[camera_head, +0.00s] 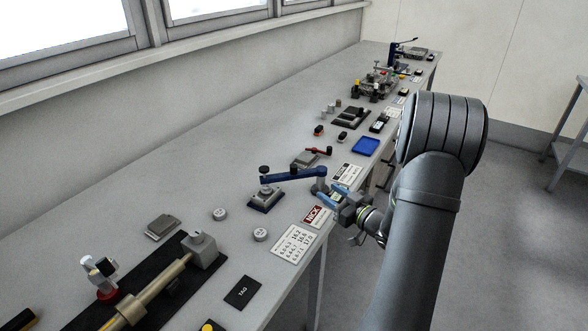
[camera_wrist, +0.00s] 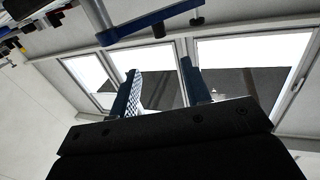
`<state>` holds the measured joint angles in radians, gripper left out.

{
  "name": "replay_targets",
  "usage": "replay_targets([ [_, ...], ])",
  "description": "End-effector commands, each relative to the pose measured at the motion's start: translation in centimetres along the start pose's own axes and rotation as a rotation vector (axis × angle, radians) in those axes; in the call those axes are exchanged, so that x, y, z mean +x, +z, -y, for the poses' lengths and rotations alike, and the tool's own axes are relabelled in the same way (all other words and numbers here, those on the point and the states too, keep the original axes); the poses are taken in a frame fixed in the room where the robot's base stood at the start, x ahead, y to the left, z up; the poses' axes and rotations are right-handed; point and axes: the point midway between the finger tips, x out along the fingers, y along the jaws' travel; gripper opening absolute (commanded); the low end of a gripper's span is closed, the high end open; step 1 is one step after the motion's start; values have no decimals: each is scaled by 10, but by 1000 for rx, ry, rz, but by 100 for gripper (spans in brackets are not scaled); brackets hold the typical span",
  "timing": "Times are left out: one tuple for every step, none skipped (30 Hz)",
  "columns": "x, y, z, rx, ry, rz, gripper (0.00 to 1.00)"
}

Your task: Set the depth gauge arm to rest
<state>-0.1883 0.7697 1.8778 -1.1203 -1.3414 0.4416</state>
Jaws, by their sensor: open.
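In the wrist view the blue arm (camera_wrist: 150,22) crosses the top, beyond the two blue fingers of my gripper (camera_wrist: 160,88). The fingers stand apart with nothing between them.
A white number card (camera_head: 293,243) and a red NICK card (camera_head: 314,215) lie near the gauge. Round grey pieces (camera_head: 220,214) lie to its left. A red-handled fixture (camera_head: 308,158) and a blue tray (camera_head: 366,146) are farther back. Bare bench lies along the wall side.

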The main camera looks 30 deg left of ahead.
Motion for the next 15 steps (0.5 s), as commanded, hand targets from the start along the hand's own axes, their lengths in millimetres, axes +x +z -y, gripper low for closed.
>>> replay_targets([
  [7,0,1,-1,-3,0,44],
  [12,0,1,-1,-4,0,44],
  [18,0,1,-1,-4,-1,44],
  [24,0,1,-1,-4,0,44],
  [30,0,1,-1,-4,0,44],
  [39,0,1,-2,-4,0,44],
  [46,0,1,-2,-4,-1,44],
  [53,0,1,-2,-3,0,44],
  [62,0,1,-3,-4,0,44],
  [68,0,1,-2,-3,0,44],
  [75,0,1,-1,-3,0,44],
  [84,0,1,-1,-4,0,44],
  [90,0,1,-1,-3,0,44],
  [97,0,0,-1,-2,0,44],
  [106,0,0,-2,-2,0,44],
])
